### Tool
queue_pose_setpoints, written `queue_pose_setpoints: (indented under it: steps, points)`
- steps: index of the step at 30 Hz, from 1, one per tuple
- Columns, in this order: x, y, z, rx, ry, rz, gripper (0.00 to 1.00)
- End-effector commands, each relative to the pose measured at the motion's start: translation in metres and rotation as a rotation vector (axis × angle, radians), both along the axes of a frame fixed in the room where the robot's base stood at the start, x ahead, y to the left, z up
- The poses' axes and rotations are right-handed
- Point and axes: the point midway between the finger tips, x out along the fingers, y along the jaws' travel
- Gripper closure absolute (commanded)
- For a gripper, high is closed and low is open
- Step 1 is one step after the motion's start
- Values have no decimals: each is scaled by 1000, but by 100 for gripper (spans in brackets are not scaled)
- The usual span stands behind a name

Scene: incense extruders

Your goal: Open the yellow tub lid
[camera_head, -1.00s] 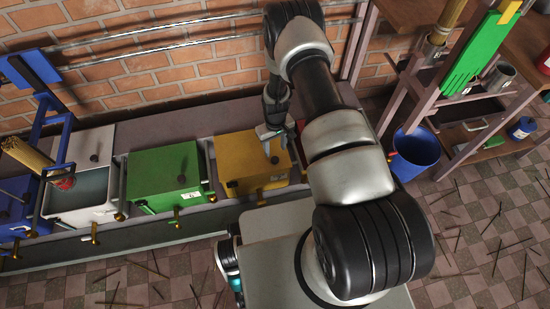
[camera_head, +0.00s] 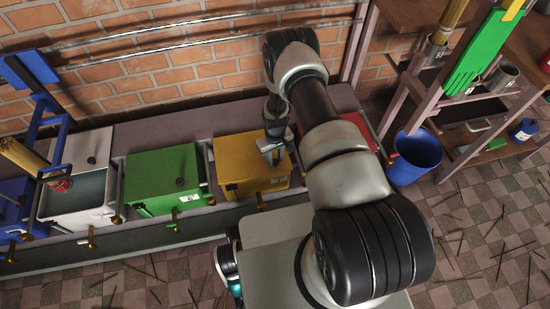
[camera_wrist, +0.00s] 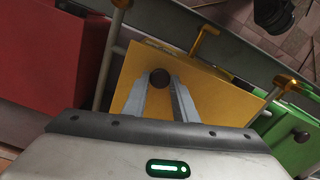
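The yellow tub (camera_head: 262,187) stands in the row between the green tub and the red tub. Its flat yellow lid (camera_head: 238,158) is on and looks closed. The lid's dark round knob (camera_wrist: 160,79) shows in the wrist view, between the far ends of my gripper's two fingers. My gripper (camera_head: 272,154) is over the right part of the lid in the head view. In the wrist view my gripper (camera_wrist: 160,88) is open, with a finger on each side of the knob. I cannot tell whether the fingers touch the knob.
The green tub (camera_head: 163,176) is left of the yellow one, with its lid on. The white tub (camera_head: 78,206) farther left is open, with a bundle of sticks (camera_head: 22,155) over it. A red tub (camera_head: 350,130) is partly behind my arm. A blue bucket (camera_head: 415,155) stands at right.

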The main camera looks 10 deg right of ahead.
Motion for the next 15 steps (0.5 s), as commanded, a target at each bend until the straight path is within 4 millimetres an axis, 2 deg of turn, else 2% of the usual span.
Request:
queue_pose_setpoints:
  steps: [5,8,15]
  points:
    - [1,0,0,0,0,0,100]
    - [9,0,0,0,-3,0,100]
    - [61,0,-2,1,-6,-1,100]
